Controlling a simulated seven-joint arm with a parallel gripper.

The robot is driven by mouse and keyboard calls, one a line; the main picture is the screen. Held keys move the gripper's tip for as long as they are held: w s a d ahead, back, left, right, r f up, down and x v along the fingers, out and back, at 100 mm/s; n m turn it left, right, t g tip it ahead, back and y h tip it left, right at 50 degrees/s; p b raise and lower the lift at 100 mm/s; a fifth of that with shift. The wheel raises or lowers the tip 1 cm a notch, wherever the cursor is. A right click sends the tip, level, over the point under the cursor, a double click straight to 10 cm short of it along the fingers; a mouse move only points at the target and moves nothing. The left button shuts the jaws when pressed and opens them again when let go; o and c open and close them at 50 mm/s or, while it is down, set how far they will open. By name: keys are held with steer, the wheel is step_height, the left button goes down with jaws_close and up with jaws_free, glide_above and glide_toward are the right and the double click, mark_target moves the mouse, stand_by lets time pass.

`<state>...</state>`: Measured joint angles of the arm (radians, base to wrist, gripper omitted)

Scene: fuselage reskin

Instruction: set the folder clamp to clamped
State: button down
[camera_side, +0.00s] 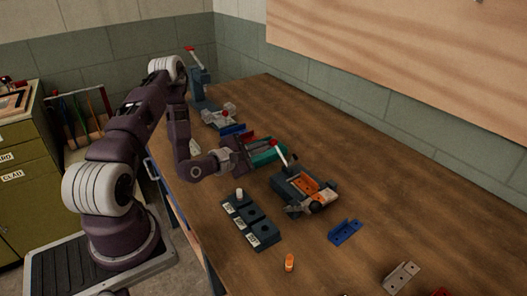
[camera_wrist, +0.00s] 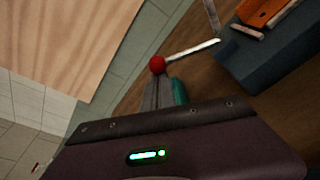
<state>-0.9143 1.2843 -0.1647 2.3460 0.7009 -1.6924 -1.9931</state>
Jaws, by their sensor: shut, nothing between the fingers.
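The folder (camera_side: 291,190) is a dark blue-grey block with an orange piece in it, standing on the bench right of my gripper. Its clamp lever is a pale rod (camera_side: 277,152) with a red ball (camera_side: 270,143) at its upper end, leaning up toward my gripper. In the wrist view the red ball (camera_wrist: 157,63) sits just beyond my fingertips, and the folder body (camera_wrist: 262,60) is at upper right. My gripper (camera_side: 262,147) is shut and empty, close to the ball; whether it touches cannot be told.
A dark block with several stations (camera_side: 251,221) stands in front, near an orange cylinder (camera_side: 289,263). A blue bracket (camera_side: 345,232) lies right of the folder. A press (camera_side: 200,90) stands farther back. Bench beyond the folder is clear.

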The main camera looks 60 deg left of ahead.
steer(key=d+r+m+t+y, duration=0.1)
steer(key=d+r+m, duration=0.5)
steer(key=m, duration=0.7)
steer(key=shift+d+r+t, duration=0.25)
steer(key=shift+d+t, duration=0.45)
steer(key=shift+d, duration=0.6)
steer(key=shift+d, duration=0.15)
